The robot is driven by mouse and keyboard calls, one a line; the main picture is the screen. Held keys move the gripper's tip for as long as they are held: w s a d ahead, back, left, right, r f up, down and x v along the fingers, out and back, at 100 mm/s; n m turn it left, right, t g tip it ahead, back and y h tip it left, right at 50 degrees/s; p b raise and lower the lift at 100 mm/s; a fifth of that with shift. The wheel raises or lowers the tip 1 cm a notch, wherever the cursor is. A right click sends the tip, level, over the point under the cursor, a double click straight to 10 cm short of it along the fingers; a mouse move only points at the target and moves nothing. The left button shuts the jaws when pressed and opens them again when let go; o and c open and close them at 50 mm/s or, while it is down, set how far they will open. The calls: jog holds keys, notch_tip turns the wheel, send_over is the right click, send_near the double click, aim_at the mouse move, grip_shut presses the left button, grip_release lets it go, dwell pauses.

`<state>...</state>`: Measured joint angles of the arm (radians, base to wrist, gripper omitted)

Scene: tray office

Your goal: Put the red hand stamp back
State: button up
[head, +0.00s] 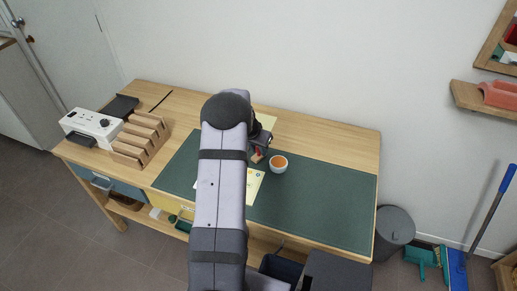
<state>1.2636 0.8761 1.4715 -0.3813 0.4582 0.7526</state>
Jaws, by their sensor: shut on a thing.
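My gripper (261,147) is above the dark green mat, just right of my arm's dark joint. It is shut on a small reddish-brown thing, which I take to be the red hand stamp (257,157). It is small and partly hidden by the fingers. I cannot tell whether its lower end touches the paper or mat below.
A pale yellow sheet (255,184) lies partly under my arm on the green mat (320,205). A wooden slotted rack (140,139) and a white device (92,126) stand left. The mat's right side is clear.

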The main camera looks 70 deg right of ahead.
jog(key=o, duration=0.8)
jog(key=shift+f, duration=0.1)
jog(key=shift+o, duration=0.2)
jog(key=shift+r, duration=0.4)
jog(key=b+v, duration=0.1)
jog(key=v, duration=1)
jog(key=shift+a+r+b, duration=0.2)
jog(key=shift+r+b, duration=0.05)
jog(key=shift+b, duration=0.05)
jog(key=shift+w, duration=0.1)
